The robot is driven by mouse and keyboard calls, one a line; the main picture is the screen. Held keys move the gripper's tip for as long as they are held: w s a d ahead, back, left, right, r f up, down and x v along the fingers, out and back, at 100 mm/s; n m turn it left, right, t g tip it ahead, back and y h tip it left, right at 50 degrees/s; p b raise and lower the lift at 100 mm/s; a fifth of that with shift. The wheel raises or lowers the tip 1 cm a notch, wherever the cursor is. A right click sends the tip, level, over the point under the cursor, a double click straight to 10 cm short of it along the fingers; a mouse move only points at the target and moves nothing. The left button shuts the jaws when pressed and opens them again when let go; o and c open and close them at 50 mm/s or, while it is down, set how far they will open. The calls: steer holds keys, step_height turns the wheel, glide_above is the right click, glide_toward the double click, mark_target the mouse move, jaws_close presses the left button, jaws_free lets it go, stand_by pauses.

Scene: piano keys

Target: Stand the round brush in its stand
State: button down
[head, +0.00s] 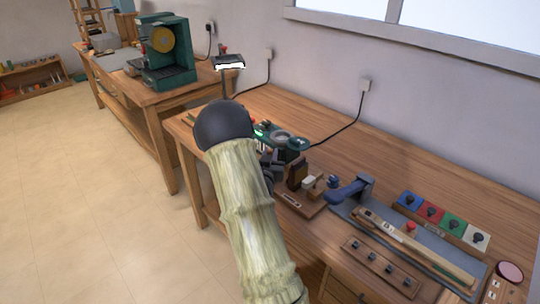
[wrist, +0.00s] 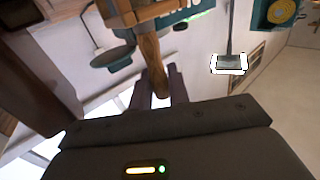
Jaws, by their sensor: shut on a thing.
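In the wrist view my gripper (wrist: 165,85) is shut on a brown wooden handle (wrist: 153,72), which I take to be the round brush. The brush's head is not clearly visible. Beyond the handle is a lighter wooden piece with a grey band; I cannot tell whether it belongs to the brush or to a stand. In the head view my arm hides most of the gripper (head: 268,165), just left of a dark brown upright block (head: 297,175) on a wooden base (head: 300,202). I cannot tell for sure which thing is the stand.
The workbench (head: 260,103) carries a teal device (head: 288,142), a blue clamp-like tool (head: 348,190), a coloured knob panel (head: 440,220) and a wooden strip with knobs (head: 383,266). A lamp (head: 229,62) rises behind. A second table holds a green machine (head: 167,50). The floor at left is clear.

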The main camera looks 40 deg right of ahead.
steer(key=shift+f+b, duration=0.5)
stand_by(0.7)
stand_by(0.3)
steer(key=c, duration=0.9)
jaws_free()
steer(key=shift+o, duration=0.2)
steer(key=shift+r, duration=0.1)
steer(key=shift+r+p, duration=1.85)
steer(key=shift+r, duration=1.6)
